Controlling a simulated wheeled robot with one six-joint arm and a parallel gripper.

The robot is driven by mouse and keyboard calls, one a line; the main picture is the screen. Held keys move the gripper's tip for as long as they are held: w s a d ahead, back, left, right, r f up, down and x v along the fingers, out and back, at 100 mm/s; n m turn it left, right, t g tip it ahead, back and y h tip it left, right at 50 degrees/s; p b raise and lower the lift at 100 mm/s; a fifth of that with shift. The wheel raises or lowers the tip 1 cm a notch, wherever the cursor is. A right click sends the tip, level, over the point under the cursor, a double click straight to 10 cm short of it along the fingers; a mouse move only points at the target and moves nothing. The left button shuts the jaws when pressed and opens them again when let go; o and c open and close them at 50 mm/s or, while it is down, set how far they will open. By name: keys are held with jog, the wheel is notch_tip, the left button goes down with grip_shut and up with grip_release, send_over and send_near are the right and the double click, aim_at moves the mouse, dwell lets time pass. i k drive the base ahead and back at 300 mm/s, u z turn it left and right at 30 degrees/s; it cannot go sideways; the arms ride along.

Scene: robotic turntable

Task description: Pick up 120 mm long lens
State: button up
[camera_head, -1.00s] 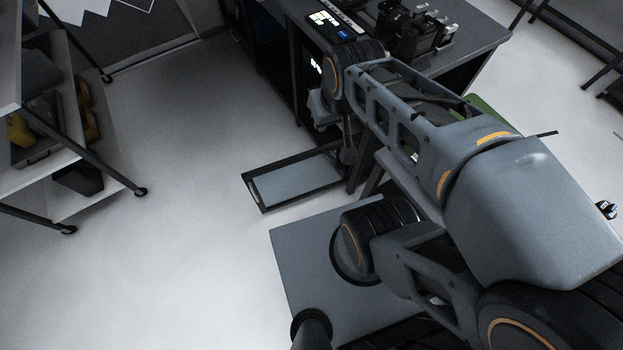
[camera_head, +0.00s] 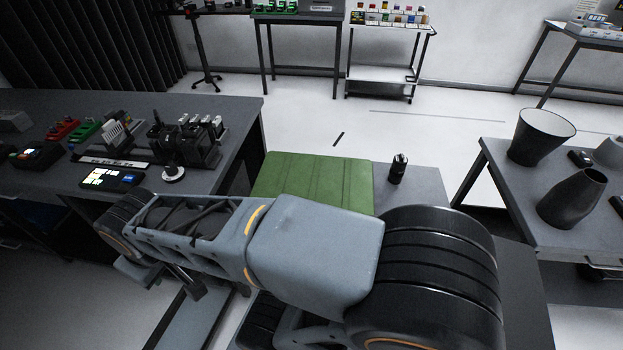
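A small dark upright cylinder (camera_head: 397,169) stands on a grey table just right of a green mat. It may be the long lens, but it is too small to be sure. Other small dark devices (camera_head: 190,140) stand on the left bench, and I cannot tell whether a lens is among them. My arm stretches across the lower middle to the left. The part that seems to be my gripper (camera_head: 190,286) hangs below the arm's left end, well away from the cylinder. Its fingers are too unclear to tell open from shut.
The green mat (camera_head: 314,182) lies behind my arm. A dark bench (camera_head: 235,112) on the left carries tools and a lit display (camera_head: 112,178). A right table (camera_head: 520,185) holds dark vessels (camera_head: 573,198). Open floor (camera_head: 310,120) lies behind the mat.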

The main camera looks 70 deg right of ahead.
aim_at(396, 171)
jog(key=z, duration=1.15)
jog(key=k, duration=0.6)
jog(key=z, duration=1.45)
jog(key=i, duration=0.5)
jog(key=u, duration=0.05)
